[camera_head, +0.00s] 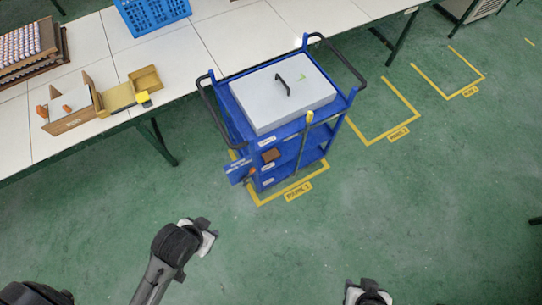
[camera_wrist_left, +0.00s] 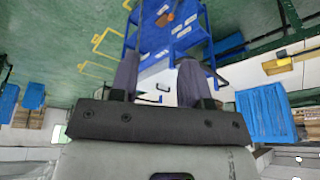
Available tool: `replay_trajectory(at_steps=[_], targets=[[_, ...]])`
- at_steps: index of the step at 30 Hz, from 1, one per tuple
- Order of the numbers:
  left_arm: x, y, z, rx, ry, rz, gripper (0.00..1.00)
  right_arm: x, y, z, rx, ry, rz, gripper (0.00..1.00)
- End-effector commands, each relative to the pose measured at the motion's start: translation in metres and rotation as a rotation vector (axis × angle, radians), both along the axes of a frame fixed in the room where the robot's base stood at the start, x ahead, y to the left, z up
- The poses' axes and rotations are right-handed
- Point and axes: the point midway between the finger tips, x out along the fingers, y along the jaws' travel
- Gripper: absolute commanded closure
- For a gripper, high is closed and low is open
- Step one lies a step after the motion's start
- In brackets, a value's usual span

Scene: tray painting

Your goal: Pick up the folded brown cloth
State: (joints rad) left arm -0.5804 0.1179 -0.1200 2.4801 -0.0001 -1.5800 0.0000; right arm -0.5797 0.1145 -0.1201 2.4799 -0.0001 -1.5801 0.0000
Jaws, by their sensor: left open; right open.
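The folded brown cloth appears as a small brown block (camera_head: 271,155) on a shelf of the blue cart (camera_head: 235,120) in the head view. A brown patch that may be it shows near the top of the left wrist view (camera_wrist_left: 165,19). My left gripper (camera_wrist_left: 158,70) has its two dark fingers apart with nothing between them; it points toward the cart, well short of it. In the head view the left arm (camera_head: 176,252) ends below the cart. My right gripper (camera_head: 368,291) is at the bottom edge, partly cut off, open and apart from the cart.
A grey-white lid with a black handle (camera_head: 283,98) covers the cart top. Black push handles (camera_head: 340,62) stick out at its corners. A white table (camera_head: 215,40) behind holds a blue basket (camera_head: 150,12) and wooden boxes (camera_head: 72,118). Green floor (camera_head: 400,205) is clear in front.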

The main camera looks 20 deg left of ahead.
Motion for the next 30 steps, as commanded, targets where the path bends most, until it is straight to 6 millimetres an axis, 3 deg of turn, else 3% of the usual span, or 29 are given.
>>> replay_trajectory(at_steps=[6,24,30], targets=[[-0.0002,0.0024,-0.0002,0.008,0.0,-0.006,0.56,0.0,-0.0016,0.0,-0.005,0.0,0.004,0.57],[0.0,-0.0006,0.0,-0.002,0.0,0.001,0.0,-0.0001,-0.002,-0.0001,-0.007,0.0,0.005,0.57],[0.0001,-0.0016,0.0001,-0.005,0.0,0.004,0.0,-0.0001,-0.0008,0.0,-0.002,0.0,0.001,0.57]])
